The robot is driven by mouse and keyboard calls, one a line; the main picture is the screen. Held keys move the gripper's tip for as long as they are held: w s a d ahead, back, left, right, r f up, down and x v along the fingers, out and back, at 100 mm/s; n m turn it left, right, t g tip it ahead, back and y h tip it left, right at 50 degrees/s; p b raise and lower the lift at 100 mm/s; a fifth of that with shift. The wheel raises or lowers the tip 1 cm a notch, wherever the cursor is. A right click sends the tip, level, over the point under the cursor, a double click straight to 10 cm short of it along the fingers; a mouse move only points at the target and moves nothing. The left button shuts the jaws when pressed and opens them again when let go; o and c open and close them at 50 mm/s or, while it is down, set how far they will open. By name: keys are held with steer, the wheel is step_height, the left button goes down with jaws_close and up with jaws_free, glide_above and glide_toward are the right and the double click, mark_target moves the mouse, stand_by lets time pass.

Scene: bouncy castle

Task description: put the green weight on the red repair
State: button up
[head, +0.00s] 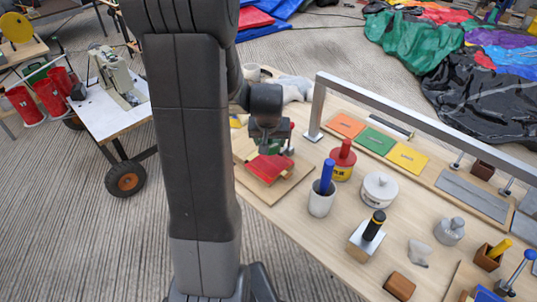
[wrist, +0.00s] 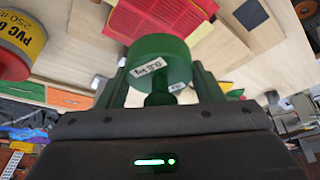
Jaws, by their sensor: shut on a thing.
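My gripper (head: 271,147) is shut on the green weight (wrist: 160,62), a short green cylinder with a white label and a narrower neck, held between the two fingers in the wrist view (wrist: 162,88). In the head view only a bit of green shows between the fingers. The red repair (head: 269,168) is a red patch on a wooden board (head: 255,187) near the bench's left edge. It also shows at the top of the wrist view (wrist: 140,22). The weight is over or close to the patch; I cannot tell whether they touch.
A red-lidded can (head: 342,163), a white cup (head: 320,203) with a blue handle in it, and a white lidded pot (head: 379,191) stand to the right. A metal rail (head: 420,118) spans the bench. Orange, green and yellow cards (head: 377,141) lie beneath it.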

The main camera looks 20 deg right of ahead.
mark_target(269, 162)
steer(key=shift+f, duration=2.95)
steer(key=shift+f, duration=0.1)
steer(key=o, duration=1.6)
steer(key=shift+r, duration=0.2)
steer(key=v, duration=1.1)
steer(key=shift+s+a+r, duration=0.15)
steer(key=shift+s+r, duration=0.05)
steer(key=shift+r, duration=0.1)
